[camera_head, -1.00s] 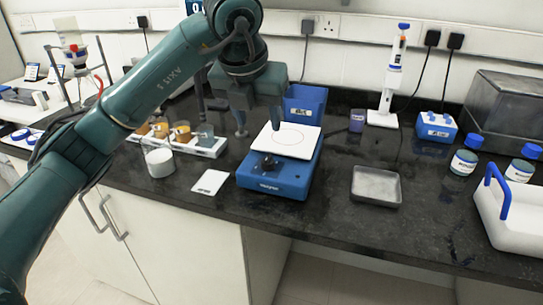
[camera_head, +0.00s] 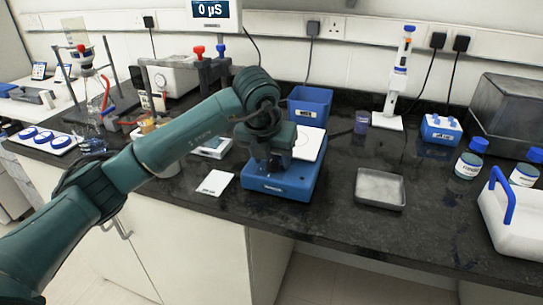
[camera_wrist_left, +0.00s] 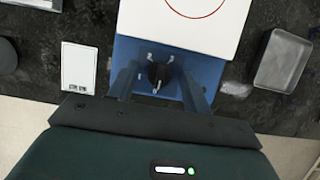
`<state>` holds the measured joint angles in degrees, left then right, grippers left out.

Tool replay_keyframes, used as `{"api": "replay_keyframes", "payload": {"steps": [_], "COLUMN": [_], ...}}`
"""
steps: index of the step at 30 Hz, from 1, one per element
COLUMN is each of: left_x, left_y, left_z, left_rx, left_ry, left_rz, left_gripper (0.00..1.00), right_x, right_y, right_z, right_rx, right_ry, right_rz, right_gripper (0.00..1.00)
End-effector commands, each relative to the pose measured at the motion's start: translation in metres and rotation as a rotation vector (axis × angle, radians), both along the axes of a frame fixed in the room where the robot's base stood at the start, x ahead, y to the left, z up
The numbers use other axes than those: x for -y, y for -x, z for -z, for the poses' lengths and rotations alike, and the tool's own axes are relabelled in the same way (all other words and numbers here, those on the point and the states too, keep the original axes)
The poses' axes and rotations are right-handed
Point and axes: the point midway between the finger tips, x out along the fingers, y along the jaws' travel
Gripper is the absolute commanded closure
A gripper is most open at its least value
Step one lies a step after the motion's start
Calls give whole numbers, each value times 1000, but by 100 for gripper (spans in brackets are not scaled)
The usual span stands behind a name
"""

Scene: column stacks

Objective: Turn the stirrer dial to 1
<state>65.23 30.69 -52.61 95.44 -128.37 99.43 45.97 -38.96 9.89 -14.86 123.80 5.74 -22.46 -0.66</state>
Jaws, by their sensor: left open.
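The blue stirrer (camera_head: 283,186) with its white square top plate (camera_head: 308,143) stands on the black bench. Its black dial (camera_wrist_left: 158,76) shows in the left wrist view on the blue front face, with short white marks around it. My left gripper (camera_head: 271,170) is over the front of the stirrer and hides the dial in the head view. In the left wrist view the left gripper (camera_wrist_left: 159,78) is open, with one finger on each side of the dial and gaps between. My right gripper is not in view.
A white card (camera_head: 215,182) lies left of the stirrer and a grey tray (camera_head: 380,188) to its right. A blue bin (camera_head: 309,106) stands behind. Bottles and a white carrier (camera_head: 515,222) are at the right. The bench's front edge is close.

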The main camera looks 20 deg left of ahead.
Motion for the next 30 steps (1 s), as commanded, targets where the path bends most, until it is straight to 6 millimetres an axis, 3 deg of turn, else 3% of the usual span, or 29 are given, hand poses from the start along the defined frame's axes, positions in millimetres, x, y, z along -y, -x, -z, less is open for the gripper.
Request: {"api": "replay_keyframes", "payload": {"steps": [2, 18, 30], "left_x": [0, 0, -1], "left_y": [0, 0, 0], "left_z": [0, 0, 1], "left_rx": [0, 0, 1], "left_ry": [0, 0, 1], "left_rz": [0, 0, 77], "left_gripper": [51, 94, 95], "right_x": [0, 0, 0], "right_y": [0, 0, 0], "right_z": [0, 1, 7], "right_rx": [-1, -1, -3], "right_ry": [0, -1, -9], "right_rz": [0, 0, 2], "right_gripper": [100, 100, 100]}}
